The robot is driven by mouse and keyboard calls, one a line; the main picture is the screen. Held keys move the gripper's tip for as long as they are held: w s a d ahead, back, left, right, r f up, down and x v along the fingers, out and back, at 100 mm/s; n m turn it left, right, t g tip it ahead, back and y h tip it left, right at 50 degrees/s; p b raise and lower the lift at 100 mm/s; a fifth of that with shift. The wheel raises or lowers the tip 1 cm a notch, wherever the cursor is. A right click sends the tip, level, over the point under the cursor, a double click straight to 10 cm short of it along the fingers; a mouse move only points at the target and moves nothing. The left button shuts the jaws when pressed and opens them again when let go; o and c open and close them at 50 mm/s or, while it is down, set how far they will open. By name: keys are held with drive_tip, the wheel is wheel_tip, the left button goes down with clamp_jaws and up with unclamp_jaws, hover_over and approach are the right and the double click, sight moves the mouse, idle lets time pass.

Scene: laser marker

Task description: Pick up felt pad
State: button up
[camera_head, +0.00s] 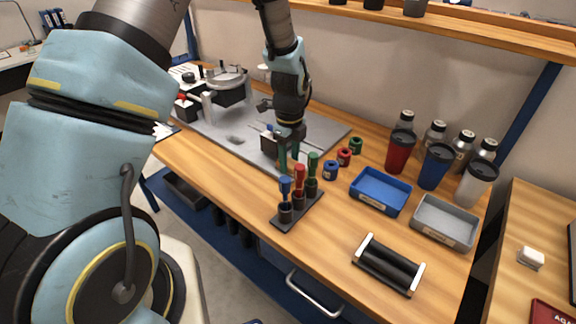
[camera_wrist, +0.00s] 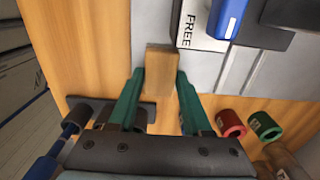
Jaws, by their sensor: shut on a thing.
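The felt pad, seen as a tan block (camera_wrist: 161,70), is between my gripper's green fingertips (camera_wrist: 160,88) in the wrist view. The fingers are shut on its sides. It overlaps the boundary between the grey plate and the wooden table in that view; its height above them is hard to tell. In the head view my gripper (camera_head: 288,160) points down at the front edge of the grey plate (camera_head: 325,132), behind the pen stand. There I cannot make out the pad.
A stand (camera_head: 298,212) with blue, red and green tools is close in front of my gripper. Coloured rings (camera_head: 344,156) lie to its right, then a blue tray (camera_head: 380,192) and a grey tray (camera_head: 444,222). A box marked FREE (camera_wrist: 193,25) is just beyond the pad.

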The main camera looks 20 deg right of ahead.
sight(289, 162)
clamp_jaws()
wheel_tip(289, 162, up, 10)
drive_tip(key=b, duration=0.2)
idle(0.4)
